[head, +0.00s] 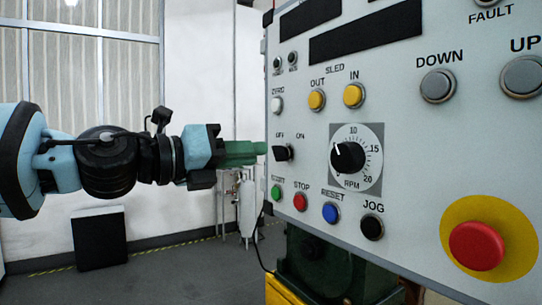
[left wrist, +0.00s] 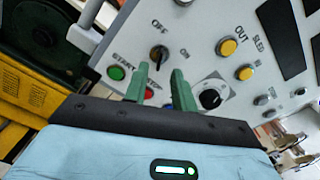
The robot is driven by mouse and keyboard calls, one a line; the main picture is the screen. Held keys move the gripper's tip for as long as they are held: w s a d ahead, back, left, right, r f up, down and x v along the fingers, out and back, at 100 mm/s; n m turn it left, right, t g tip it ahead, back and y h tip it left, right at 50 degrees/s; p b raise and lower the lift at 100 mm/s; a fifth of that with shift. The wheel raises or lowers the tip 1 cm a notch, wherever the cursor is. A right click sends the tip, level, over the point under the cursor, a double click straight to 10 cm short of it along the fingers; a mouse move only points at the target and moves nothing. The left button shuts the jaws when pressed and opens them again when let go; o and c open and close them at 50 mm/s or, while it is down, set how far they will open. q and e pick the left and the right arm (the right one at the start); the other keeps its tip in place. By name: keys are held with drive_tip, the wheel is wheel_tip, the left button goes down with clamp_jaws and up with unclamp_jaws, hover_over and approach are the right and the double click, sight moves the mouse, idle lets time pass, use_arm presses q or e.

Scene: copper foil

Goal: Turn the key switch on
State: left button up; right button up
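The key switch (head: 283,153) is a small black knob on the grey control panel (head: 400,130), below the OFF and ON labels. Its exact setting is hard to tell. In the left wrist view the key switch (left wrist: 158,54) shows just beyond the fingertips, roughly in line with the gap between them. My left gripper (head: 262,148) comes in from the left, level with the switch and a little short of it. Its green fingers (left wrist: 160,74) stand apart in the left wrist view with nothing between them. My right gripper is in neither view.
Close around the switch are the RPM dial (head: 350,157), a white ZERO button (head: 277,104) and green START button (head: 275,194). A red STOP button (head: 300,201) and large red emergency button (head: 477,246) also stick out. Free space lies left of the panel.

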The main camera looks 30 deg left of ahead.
sight(274, 152)
use_arm(q)
drive_tip(key=shift+x, duration=2.35)
drive_tip(key=shift+c, duration=0.5)
clamp_jaws()
